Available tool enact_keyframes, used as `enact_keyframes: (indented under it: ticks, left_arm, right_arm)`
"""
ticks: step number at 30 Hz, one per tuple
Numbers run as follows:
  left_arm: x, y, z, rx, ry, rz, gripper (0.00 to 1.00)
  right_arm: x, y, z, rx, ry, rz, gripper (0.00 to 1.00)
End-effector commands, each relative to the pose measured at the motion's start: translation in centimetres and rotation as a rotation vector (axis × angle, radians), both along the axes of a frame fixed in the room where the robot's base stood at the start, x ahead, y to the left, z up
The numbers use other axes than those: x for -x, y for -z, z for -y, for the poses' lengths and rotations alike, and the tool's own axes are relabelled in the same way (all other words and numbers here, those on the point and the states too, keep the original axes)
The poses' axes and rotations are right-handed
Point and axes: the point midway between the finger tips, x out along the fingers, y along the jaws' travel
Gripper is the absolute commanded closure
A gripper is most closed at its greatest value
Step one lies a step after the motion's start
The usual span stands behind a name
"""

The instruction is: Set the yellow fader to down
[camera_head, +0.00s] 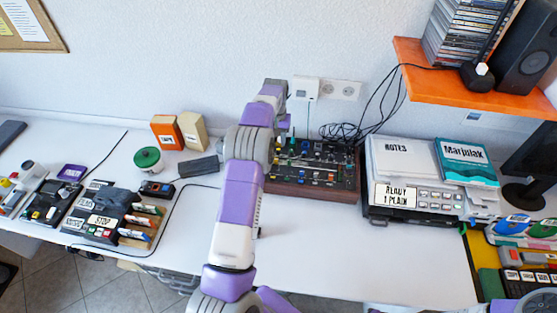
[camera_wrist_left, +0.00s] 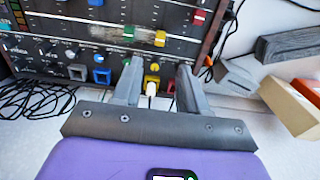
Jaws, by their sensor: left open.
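The yellow fader (camera_wrist_left: 160,38) is a small yellow cap on the dark mixer panel (camera_wrist_left: 70,22), seen in the left wrist view. It sits just beyond my left gripper (camera_wrist_left: 156,82), beside a green fader (camera_wrist_left: 130,33). The left gripper is open, its two grey fingers apart with no fader between them. A yellow jack with a plug (camera_wrist_left: 152,84) shows in the gap between the fingers. In the head view the wood-edged mixer (camera_head: 310,190) stands behind and right of my left arm, which hides its left part. I cannot make out the yellow fader clearly there.
A red fader (camera_wrist_left: 199,17) and a blue fader (camera_wrist_left: 95,2) are on the same panel. Black cables (camera_head: 345,132) lie behind the mixer. A printer-like machine (camera_head: 415,215) stands to its right, and a dark grey block (camera_head: 198,167) to its left. The front table area is clear.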

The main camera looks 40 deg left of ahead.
Motion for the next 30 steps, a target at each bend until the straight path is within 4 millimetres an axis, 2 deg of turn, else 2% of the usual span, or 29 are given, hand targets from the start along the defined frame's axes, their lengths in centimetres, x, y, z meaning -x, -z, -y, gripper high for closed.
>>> enact_keyframes:
  ticks: [1, 3, 8, 21, 30]
  left_arm:
    - [0.0, 1.2, 0.0, 0.0, 0.0, 0.0, 0.57]
    - [0.0, 1.8, 0.0, 0.0, 0.0, 0.0, 0.57]
    - [0.0, 2.8, 0.0, 0.0, 0.0, -0.001, 0.57]
    - [0.0, 8.9, 0.0, 0.0, 0.0, -0.001, 0.57]
    - [0.0, 9.6, 0.0, 0.0, 0.0, 0.0, 0.57]
  right_arm:
    - [0.0, 1.2, 0.0, 0.0, 0.0, 0.0, 1.0]
    - [0.0, 1.8, 0.0, 0.0, 0.0, 0.001, 1.0]
    - [0.0, 2.3, 0.0, 0.0, 0.0, 0.001, 1.0]
    - [-0.1, 3.5, 0.0, 0.0, 0.0, 0.001, 1.0]
    - [0.0, 3.6, 0.0, 0.0, 0.0, 0.001, 1.0]
